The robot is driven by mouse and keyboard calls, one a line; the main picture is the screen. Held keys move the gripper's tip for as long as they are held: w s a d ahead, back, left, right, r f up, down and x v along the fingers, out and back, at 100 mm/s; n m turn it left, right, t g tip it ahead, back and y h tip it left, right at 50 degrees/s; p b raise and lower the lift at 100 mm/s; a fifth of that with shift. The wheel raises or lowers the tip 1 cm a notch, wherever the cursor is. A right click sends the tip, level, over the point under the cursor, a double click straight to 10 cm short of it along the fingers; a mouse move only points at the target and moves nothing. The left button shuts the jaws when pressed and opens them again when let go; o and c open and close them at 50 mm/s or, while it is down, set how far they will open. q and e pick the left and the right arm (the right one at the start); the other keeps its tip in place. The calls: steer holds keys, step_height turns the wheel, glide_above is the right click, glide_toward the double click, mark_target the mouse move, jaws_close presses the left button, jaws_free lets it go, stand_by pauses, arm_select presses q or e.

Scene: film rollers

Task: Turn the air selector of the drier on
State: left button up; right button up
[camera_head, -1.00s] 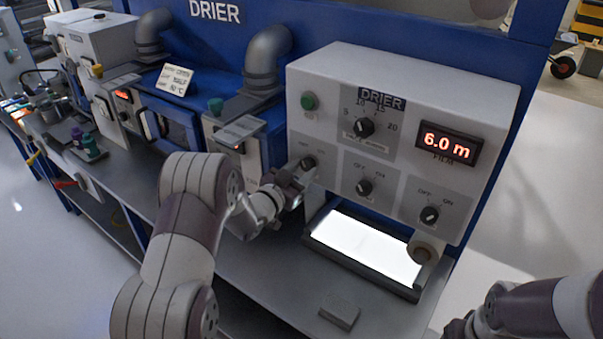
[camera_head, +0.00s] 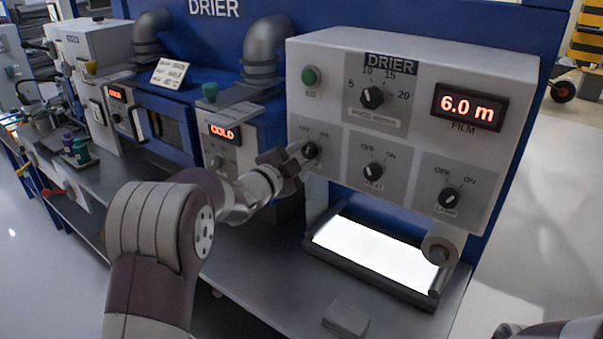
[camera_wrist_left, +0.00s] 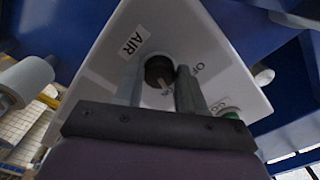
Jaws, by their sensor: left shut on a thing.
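The drier's control box (camera_head: 420,60) shows several black selector knobs. The air selector knob (camera_head: 311,150) is at its lower left, with OFF and ON lettering above it. My left gripper (camera_head: 300,157) reaches it from the left and is shut on it. In the left wrist view the air selector (camera_wrist_left: 160,70) sits between the two fingers of my left gripper (camera_wrist_left: 160,84), beside the AIR label (camera_wrist_left: 131,43). Its white pointer mark faces down toward the ON lettering, which a finger partly hides. The right gripper is not in view; only a bit of my right arm shows.
The heat knob (camera_head: 373,170) and lamp knob (camera_head: 450,197) are to the right, below the dial (camera_head: 372,97) and the 6.0 m display (camera_head: 469,107). A lit panel (camera_head: 375,256) lies below. A grey block (camera_head: 345,319) rests on the bench.

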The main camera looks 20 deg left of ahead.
arm_select(q)
steer(key=shift+m+b, duration=1.2)
steer(key=shift+b, duration=0.1)
steer(key=o, duration=1.1)
steer(key=shift+c, duration=0.2)
steer(key=b+v, duration=0.2)
steer(key=v, duration=1)
steer(key=shift+s, duration=0.35)
steer(key=shift+a, duration=0.15)
